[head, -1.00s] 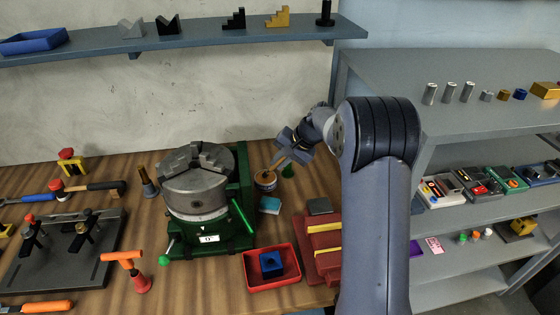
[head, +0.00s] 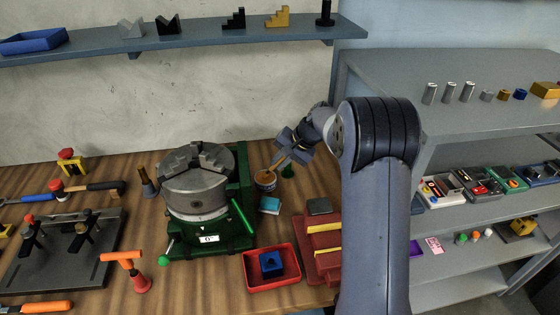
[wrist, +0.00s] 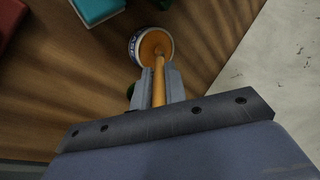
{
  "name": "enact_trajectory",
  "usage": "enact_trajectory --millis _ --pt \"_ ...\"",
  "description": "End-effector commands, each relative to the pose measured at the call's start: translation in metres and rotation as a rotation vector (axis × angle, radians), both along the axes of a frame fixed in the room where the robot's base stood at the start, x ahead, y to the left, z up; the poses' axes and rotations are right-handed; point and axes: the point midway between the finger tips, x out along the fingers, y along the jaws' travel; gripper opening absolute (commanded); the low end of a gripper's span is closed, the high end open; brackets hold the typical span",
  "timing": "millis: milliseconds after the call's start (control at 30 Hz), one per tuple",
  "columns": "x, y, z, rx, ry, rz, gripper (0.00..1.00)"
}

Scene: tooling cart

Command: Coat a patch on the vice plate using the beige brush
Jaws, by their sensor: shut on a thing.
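My gripper (head: 292,157) is shut on the beige brush (head: 281,163) behind the right side of the green rotary chuck. In the wrist view the brush handle (wrist: 158,85) runs from between the fingers towards a round tub (wrist: 136,47) with orange-brown contents. The tub (head: 265,184) stands on the bench. The brush's far end is at the tub's mouth; whether it is in the contents or just above, I cannot tell. The red vice (head: 328,262) with yellow strips is at the front right of the bench, with a dark grey plate (head: 319,206) at its back.
The chuck (head: 200,195) stands left of the tub. A teal block (head: 270,205) lies in front of the tub, and a red tray (head: 287,281) holds a blue block. A green cone (head: 288,171) is behind my gripper. Shelves (head: 470,130) stand on the right.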

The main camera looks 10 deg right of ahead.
Motion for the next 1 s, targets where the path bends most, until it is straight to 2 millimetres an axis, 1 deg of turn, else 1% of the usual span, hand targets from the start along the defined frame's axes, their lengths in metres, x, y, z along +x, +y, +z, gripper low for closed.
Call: enact_trajectory --millis 800,900,1000 --pt "0.0 0.0 0.066 0.0 -0.002 0.0 0.0" --pt "0.0 0.0 0.07 0.0 -0.002 0.0 0.0" --pt "0.0 0.0 0.07 0.0 -0.002 0.0 0.0"
